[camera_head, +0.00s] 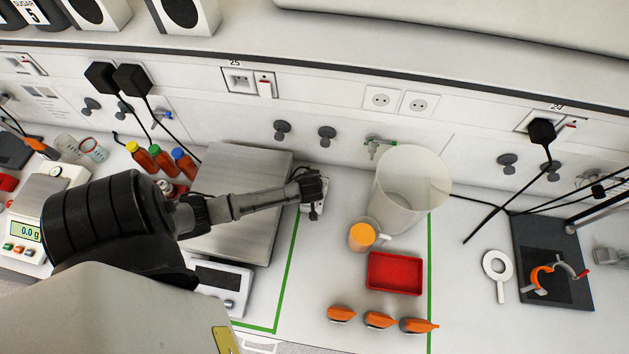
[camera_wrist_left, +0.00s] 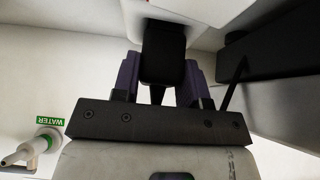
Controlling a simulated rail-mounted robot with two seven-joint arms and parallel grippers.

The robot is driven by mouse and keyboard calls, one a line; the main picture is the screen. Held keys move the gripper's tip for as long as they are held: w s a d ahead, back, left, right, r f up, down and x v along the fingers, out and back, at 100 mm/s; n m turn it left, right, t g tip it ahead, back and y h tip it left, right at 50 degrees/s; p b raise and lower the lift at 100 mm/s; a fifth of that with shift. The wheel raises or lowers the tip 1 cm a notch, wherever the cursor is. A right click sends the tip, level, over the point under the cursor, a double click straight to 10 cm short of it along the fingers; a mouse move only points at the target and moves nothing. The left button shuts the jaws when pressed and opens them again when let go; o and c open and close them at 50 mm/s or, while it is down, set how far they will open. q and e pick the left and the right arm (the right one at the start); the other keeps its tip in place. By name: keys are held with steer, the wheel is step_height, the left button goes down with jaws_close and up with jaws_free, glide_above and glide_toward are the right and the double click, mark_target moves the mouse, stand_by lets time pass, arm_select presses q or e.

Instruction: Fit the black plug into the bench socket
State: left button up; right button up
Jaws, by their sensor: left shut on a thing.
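My left gripper (camera_head: 312,187) reaches in from the left and is over a small white socket block (camera_head: 314,211) on the bench, right of the steel scale plate. In the left wrist view, its two purple fingers (camera_wrist_left: 160,80) are shut on the black plug (camera_wrist_left: 164,55). The plug's far end meets or overlaps the edge of a white block (camera_wrist_left: 185,10) with a bit of red on it. I cannot tell whether the plug is seated in it or only near it. In the head view the gripper hides the plug. My right gripper is not in view.
A clear beaker (camera_head: 412,180), an orange-filled cup (camera_head: 362,235) and a red tray (camera_head: 396,273) stand to the right. The steel scale (camera_head: 240,190) lies under my left arm. Wall sockets (camera_head: 400,101) line the back. Bench room is free in front of the gripper.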

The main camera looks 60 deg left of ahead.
arm_select(q)
steer(key=shift+f, duration=0.2)
steer(key=o, duration=1.2)
steer(key=shift+c, duration=0.2)
steer(key=shift+d+r, duration=0.1)
steer(key=shift+s+d+r, duration=0.1)
steer(key=shift+s+r, duration=0.05)
steer(key=shift+r, duration=0.1)
steer(key=v, duration=1.3)
